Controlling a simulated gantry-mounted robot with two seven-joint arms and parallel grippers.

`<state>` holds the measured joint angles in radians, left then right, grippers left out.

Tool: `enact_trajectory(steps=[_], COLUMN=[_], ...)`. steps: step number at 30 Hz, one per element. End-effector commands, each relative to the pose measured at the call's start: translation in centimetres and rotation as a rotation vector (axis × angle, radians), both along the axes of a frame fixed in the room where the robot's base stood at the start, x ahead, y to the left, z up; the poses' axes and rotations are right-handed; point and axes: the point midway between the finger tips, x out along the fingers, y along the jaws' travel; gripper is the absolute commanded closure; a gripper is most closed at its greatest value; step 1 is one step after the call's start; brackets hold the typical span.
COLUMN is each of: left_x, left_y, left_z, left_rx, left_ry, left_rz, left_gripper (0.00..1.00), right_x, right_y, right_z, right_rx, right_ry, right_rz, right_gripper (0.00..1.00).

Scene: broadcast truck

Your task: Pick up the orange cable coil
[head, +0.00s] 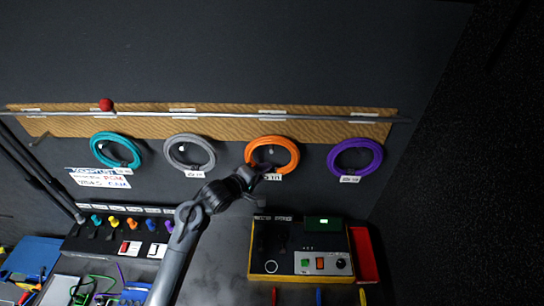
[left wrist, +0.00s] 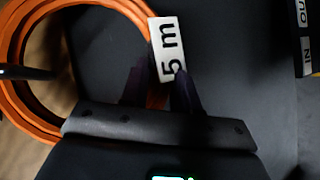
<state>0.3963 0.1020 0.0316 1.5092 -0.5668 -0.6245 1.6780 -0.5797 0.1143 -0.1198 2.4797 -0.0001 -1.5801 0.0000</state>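The orange cable coil (head: 272,141) hangs on a peg on the wooden strip of the dark wall, between a grey coil and a purple one. A white "5 m" tag (left wrist: 167,48) sits at its rim. My left gripper (head: 268,170) is at the coil's lower edge, by the tag. In the left wrist view, the gripper's dark fingers (left wrist: 162,88) stand close together on either side of the orange strands (left wrist: 28,118), and seem shut on them. The tag covers part of the rim there. The peg passes through the coil's opening. My right gripper is not in view.
Teal (head: 102,149), grey (head: 172,152) and purple (head: 342,158) coils hang on the same strip (head: 225,127). A thin grey rail runs along it, with a red ball (head: 106,104) at left. Below stand a control box (head: 290,266) and a red tray (head: 365,256).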

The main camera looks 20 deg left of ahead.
Motion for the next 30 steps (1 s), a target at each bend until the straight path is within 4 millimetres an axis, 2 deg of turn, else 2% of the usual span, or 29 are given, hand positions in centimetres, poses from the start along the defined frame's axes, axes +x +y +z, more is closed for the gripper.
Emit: enact_trajectory(steps=[1,3,4,20,26,30], left_x=[0.0,0.0,0.0,0.1,0.1,0.1], left_y=[0.0,0.0,0.0,0.0,0.0,-0.1], left_z=[0.0,0.0,0.0,0.5,2.0,3.9], left_rx=[0.0,0.0,0.0,-0.001,-0.001,-0.004], left_ry=[0.001,0.001,0.001,-0.004,-0.007,-0.008], left_rz=[0.0,0.0,0.001,0.0,-0.001,0.0], left_gripper=[0.87,0.98,1.0,1.0,1.0,1.0], right_x=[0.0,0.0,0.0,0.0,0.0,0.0], right_y=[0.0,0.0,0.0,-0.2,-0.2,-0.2], right_z=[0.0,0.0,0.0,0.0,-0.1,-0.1], right_rx=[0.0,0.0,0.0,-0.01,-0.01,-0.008], right_ry=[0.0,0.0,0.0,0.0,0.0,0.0], right_rz=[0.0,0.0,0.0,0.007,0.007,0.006], right_gripper=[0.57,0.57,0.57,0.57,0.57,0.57])
